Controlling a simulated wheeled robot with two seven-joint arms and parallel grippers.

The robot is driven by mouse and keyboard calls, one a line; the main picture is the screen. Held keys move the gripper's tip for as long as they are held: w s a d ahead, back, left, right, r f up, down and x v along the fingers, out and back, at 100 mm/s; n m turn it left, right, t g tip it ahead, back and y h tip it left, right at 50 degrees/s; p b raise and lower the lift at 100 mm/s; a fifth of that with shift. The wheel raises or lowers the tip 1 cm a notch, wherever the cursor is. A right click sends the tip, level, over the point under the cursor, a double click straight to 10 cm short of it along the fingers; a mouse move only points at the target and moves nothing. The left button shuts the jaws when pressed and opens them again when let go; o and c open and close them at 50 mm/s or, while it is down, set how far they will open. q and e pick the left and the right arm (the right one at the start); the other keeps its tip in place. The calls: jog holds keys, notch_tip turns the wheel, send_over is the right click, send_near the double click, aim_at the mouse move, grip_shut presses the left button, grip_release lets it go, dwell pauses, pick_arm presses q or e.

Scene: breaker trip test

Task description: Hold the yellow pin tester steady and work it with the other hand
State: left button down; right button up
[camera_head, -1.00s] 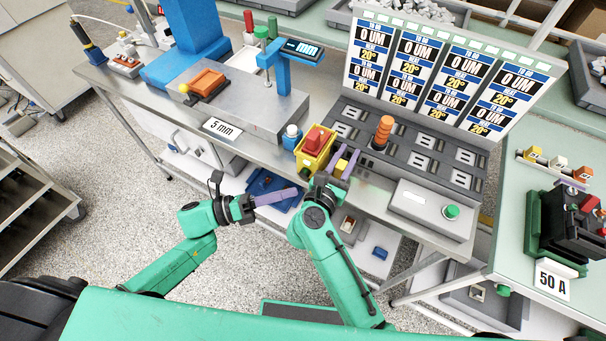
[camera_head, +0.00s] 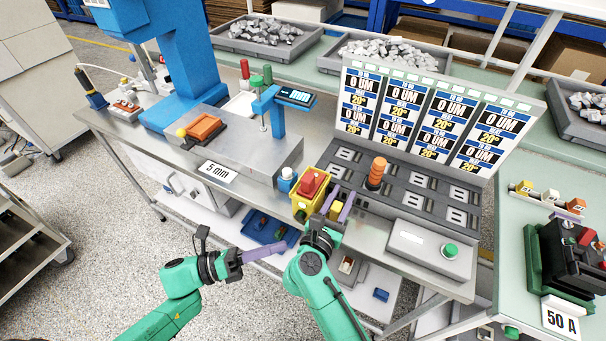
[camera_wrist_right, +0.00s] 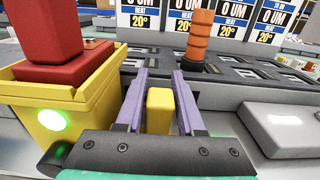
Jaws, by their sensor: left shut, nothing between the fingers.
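The yellow pin tester (camera_head: 300,208) stands at the bench's front edge, with a red block (camera_head: 312,182) on top. In the right wrist view the tester (camera_wrist_right: 90,112) is at left, with a lit green lamp (camera_wrist_right: 52,119) on its front. A small yellow block (camera_wrist_right: 159,108) is to its right. My right gripper (camera_head: 341,204) has its purple fingers either side of this block, with narrow gaps showing; any contact lower down is hidden. My left gripper (camera_head: 286,245) is shut and empty, in front of and below the tester, apart from it.
A blue-and-white bottle (camera_head: 286,181) stands close left of the tester. An orange ribbed post (camera_head: 376,173) rises from the grey slotted panel (camera_head: 405,190) at right. A grey box with a green button (camera_head: 450,250) is further right. Open floor lies left of my left arm.

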jog(key=shift+o, duration=1.3)
